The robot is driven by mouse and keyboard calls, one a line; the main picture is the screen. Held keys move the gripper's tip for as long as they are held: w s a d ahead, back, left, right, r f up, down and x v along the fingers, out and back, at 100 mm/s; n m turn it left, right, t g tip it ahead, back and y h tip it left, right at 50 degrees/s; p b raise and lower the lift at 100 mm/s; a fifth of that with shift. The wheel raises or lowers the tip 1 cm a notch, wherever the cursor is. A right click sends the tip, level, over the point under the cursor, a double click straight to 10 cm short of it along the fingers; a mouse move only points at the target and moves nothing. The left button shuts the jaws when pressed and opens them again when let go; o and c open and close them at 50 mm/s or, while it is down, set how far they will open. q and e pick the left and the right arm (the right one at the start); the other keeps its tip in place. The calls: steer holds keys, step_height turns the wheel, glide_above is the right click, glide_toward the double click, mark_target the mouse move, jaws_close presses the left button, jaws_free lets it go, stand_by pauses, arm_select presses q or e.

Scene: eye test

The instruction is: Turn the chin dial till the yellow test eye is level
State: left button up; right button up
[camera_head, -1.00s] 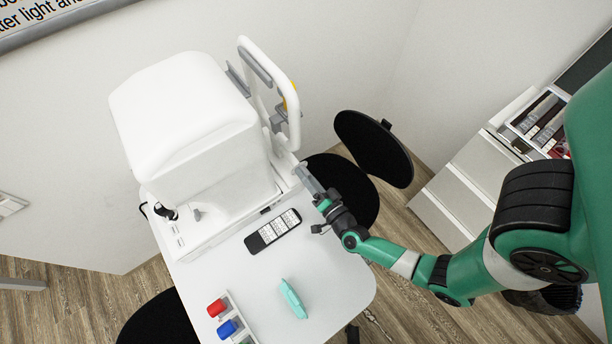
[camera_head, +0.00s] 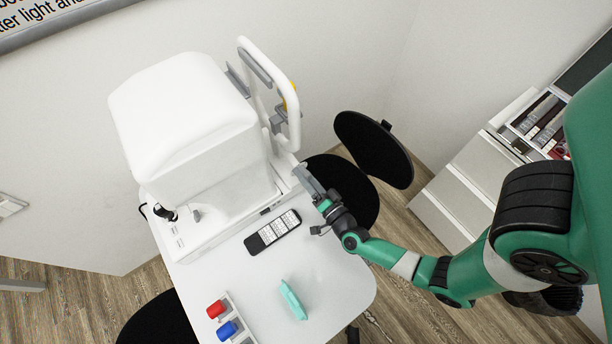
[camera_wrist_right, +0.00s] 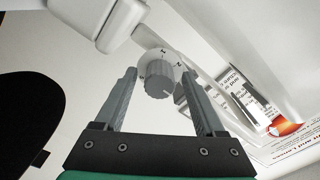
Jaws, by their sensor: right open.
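The chin dial (camera_wrist_right: 159,80) is a grey ribbed knob on a white round base marked with numbers, in the right wrist view. My right gripper (camera_head: 303,174) is open, with one finger on each side of the dial and a visible gap to it. In the head view it is at the foot of the white chin-rest frame (camera_head: 294,118), and I cannot make out the dial there. The yellow test eye (camera_head: 291,95) shows only as a small yellow patch, mostly hidden behind the frame's post, so its level cannot be told. My left gripper is not in view.
The white eye-test machine (camera_head: 185,120) stands on a white table (camera_head: 340,285). A dark remote-like device (camera_head: 272,232), a teal case (camera_head: 293,300) and red and blue caps (camera_head: 216,309) lie nearby. A black stool (camera_head: 372,148) and a drawer cabinet (camera_head: 465,185) stand to the right.

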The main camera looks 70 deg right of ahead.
steer(key=p+v, duration=0.2)
steer(key=v, duration=0.9)
steer(key=shift+s+a+p, duration=0.15)
steer(key=shift+s+p, duration=0.15)
stand_by(0.4)
